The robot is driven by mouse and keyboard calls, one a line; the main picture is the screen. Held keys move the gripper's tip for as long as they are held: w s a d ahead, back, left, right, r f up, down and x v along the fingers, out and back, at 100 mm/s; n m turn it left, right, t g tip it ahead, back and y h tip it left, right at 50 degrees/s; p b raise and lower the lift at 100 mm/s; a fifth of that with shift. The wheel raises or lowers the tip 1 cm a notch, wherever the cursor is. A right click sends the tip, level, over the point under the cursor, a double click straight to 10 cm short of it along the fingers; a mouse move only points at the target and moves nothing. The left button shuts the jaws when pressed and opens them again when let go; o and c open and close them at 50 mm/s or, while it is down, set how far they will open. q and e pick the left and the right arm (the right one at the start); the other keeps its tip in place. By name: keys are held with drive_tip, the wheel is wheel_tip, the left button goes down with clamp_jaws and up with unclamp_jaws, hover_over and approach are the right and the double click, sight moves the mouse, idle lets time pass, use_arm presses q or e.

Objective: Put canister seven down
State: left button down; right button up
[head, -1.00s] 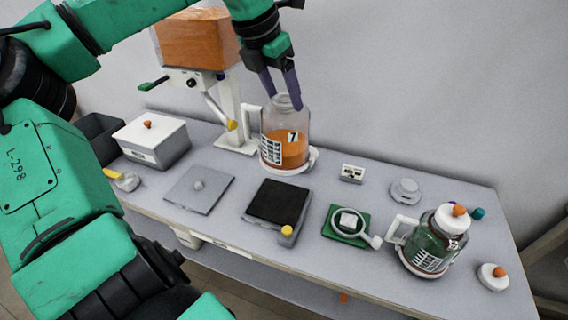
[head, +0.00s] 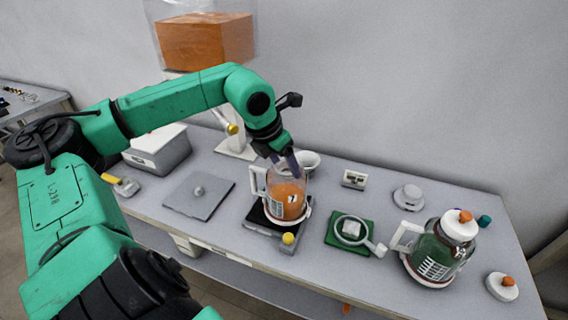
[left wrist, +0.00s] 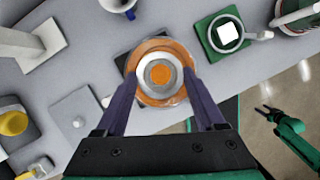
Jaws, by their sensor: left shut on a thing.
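Canister seven (head: 287,197) is a clear jar with orange contents, a "7" label, a white handle and a white base ring. It is upright over the black-topped pad (head: 257,218); I cannot tell whether its base touches the pad. My left gripper (head: 287,165) is shut on the canister's upper part from above. In the left wrist view the canister (left wrist: 160,74) sits between the two purple fingers (left wrist: 160,90) and hides much of the pad. My right gripper (left wrist: 266,113) shows small at the right of that view, its fingers apart and empty, away from the table.
A grey plate (head: 198,194) lies left of the pad, a green mat (head: 345,243) with a white ring right of it. A green canister (head: 436,250) stands farther right. A white cup (head: 309,160) and pump stand (head: 238,146) are behind. Bare table (head: 330,195) lies right of canister seven.

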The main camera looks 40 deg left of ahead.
use_arm(q)
drive_tip(key=shift+f, duration=0.15)
unclamp_jaws()
drive_tip(key=shift+s+r, duration=0.1)
drive_tip(key=shift+r, duration=0.25)
drive_tip(key=b+v, duration=0.1)
drive_tip(key=v, duration=0.2)
drive_tip(key=shift+r+b, duration=0.15)
drive_tip(key=shift+b, duration=0.15)
drive_tip(key=v, duration=0.8)
drive_tip(key=shift+r, duration=0.2)
drive_tip(key=shift+s, duration=0.1)
